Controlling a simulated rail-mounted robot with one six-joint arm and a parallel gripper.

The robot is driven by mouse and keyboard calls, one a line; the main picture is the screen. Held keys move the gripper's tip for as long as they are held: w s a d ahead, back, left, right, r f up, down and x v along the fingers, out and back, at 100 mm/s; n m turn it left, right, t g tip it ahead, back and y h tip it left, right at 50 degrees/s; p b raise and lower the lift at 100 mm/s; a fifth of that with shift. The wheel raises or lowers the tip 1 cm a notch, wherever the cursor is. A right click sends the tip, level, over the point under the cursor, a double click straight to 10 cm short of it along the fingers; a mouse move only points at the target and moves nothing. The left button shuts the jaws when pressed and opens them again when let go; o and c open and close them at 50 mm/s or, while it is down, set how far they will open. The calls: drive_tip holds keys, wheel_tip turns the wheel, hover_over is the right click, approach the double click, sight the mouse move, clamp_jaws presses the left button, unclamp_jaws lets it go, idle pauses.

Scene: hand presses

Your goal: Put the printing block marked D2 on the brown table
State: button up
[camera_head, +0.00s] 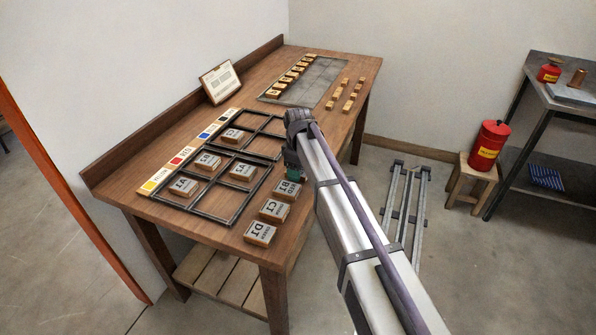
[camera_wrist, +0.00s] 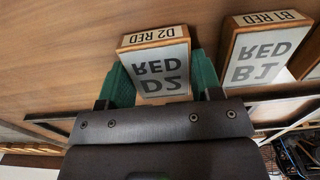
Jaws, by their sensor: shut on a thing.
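The printing block marked D2 RED (camera_wrist: 155,75) has a grey face, a wooden body and a pale label edge. In the wrist view it sits between the green fingertips of my gripper (camera_wrist: 160,85), which is shut on it. In the head view my gripper (camera_head: 293,174) is at the right edge of the brown table (camera_head: 160,120), just beyond the B1 block; the D2 block is hidden there by my arm. I cannot tell whether the D2 block touches the tabletop. The block marked B1 RED (camera_wrist: 265,50) is beside it in the wrist view.
The B1 (camera_head: 286,189), C1 (camera_head: 274,211) and D1 (camera_head: 260,233) blocks line the table's near right edge. Black divided frames (camera_head: 208,217) hold several blocks, beside a colour strip (camera_head: 183,158). Behind lie a grey slab (camera_head: 318,79) and small wooden pieces. Bare wood shows between.

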drive_tip(key=o, duration=1.1)
drive_tip(key=shift+f, duration=0.1)
drive_tip(key=shift+c, duration=0.2)
wheel_tip(320, 180, up, 12)
drive_tip(key=p, duration=1.2)
drive_tip(key=shift+r, duration=0.2)
drive_tip(key=s+d+m, duration=0.7)
drive_tip(key=s+d, duration=0.3)
drive_tip(key=s, duration=0.3)
drive_tip(key=s+d+m, duration=0.7)
drive_tip(key=s+d, duration=0.4)
drive_tip(key=s, duration=0.3)
drive_tip(key=shift+s, duration=0.2)
